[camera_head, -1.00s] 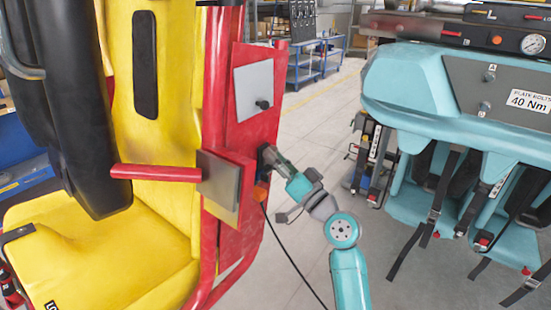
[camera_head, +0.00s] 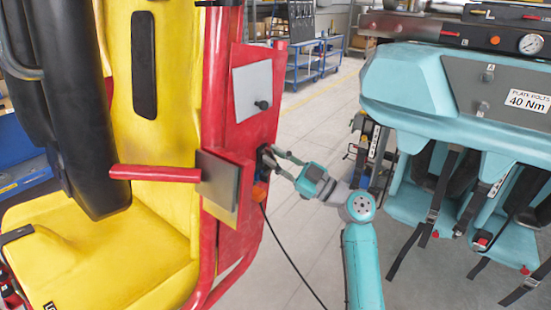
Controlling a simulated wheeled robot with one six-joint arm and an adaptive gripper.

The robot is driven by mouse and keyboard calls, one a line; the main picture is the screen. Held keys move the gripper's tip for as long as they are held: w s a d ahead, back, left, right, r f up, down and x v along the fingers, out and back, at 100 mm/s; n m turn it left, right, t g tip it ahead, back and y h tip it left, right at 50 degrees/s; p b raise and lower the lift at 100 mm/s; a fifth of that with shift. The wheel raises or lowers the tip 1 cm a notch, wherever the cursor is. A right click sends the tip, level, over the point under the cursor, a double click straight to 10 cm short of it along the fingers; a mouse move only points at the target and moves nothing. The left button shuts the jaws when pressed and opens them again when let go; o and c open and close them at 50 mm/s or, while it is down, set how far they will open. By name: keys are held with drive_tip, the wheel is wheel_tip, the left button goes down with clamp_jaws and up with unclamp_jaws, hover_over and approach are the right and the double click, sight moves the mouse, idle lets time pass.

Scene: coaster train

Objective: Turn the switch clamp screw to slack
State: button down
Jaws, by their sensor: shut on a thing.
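My gripper (camera_head: 272,158) reaches in from the right to the side of the red seat frame. Its fingertips are at a small dark fitting (camera_head: 264,164) on the red side panel (camera_head: 238,185), just above an orange part (camera_head: 260,192) with a black cable. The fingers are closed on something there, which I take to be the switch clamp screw. The screw itself is too small and too hidden by the fingers to make out. I cannot tell how tight or slack it is.
A grey plate (camera_head: 253,88) with a black knob (camera_head: 263,105) sits above my gripper. A red bar (camera_head: 155,174) and a second plate (camera_head: 220,178) are to the left. The black cable (camera_head: 290,255) hangs below. Teal seats (camera_head: 430,85) stand close at right.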

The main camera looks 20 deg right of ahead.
drive_tip(key=n+g, duration=0.1)
drive_tip(key=n, duration=0.2)
drive_tip(key=n+g, duration=0.2)
drive_tip(key=n, duration=0.2)
drive_tip(key=shift+w+d+n+y, duration=0.1)
drive_tip(key=shift+n+y, duration=0.2)
idle(0.8)
drive_tip(key=c, duration=1)
unclamp_jaws()
drive_tip(key=v, duration=1.2)
